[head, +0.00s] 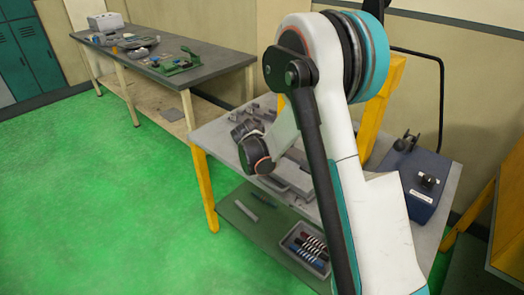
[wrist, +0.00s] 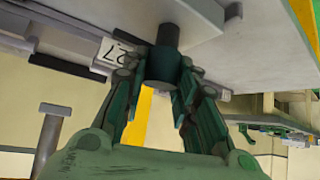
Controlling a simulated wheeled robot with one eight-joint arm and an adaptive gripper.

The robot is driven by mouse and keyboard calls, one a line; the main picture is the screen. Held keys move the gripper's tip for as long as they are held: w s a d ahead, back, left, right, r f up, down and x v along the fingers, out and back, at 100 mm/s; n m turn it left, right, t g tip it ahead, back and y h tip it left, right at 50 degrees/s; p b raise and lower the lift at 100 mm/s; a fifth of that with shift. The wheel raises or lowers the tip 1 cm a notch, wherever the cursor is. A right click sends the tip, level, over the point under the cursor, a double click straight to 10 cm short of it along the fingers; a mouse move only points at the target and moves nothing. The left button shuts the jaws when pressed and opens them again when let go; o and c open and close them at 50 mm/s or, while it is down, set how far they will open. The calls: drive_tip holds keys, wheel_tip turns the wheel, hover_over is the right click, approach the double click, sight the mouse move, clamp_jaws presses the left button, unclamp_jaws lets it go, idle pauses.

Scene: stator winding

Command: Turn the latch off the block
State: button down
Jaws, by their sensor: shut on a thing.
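In the wrist view, my green gripper (wrist: 163,82) has its two fingers on either side of a dark round knob (wrist: 164,62) and is shut on it. The knob appears to be the latch's handle. It stands out from a pale grey flat part that seems to be the block (wrist: 185,14). How the latch lies on the block is not clear. In the head view my wrist hides the fingers and the latch, above the grey fixture (head: 297,176) on the near workbench.
The near workbench (head: 212,135) also carries a dark blue box (head: 415,180) at its right. A tray of tools (head: 305,248) sits on its lower shelf. A grey post (wrist: 50,135) stands left of my gripper in the wrist view. Another bench (head: 215,60) stands behind.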

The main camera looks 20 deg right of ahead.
drive_tip(key=n+t+y, duration=0.1)
drive_tip(key=n+y, duration=0.1)
drive_tip(key=n, duration=0.1)
drive_tip(key=n+t+y, duration=0.1)
drive_tip(key=n+y, duration=0.1)
drive_tip(key=n, duration=0.1)
drive_tip(key=shift+d+y+b, duration=0.2)
drive_tip(key=shift+y+b, duration=0.1)
drive_tip(key=shift+b, duration=0.1)
drive_tip(key=shift+a+n+y, duration=0.1)
drive_tip(key=shift+n+y, duration=1.7)
drive_tip(key=shift+n, duration=0.7)
drive_tip(key=c, duration=1.2)
unclamp_jaws()
drive_tip(key=shift+c, duration=0.2)
drive_tip(key=v, duration=1.2)
drive_tip(key=shift+w, duration=0.15)
drive_tip(key=shift+r, duration=0.15)
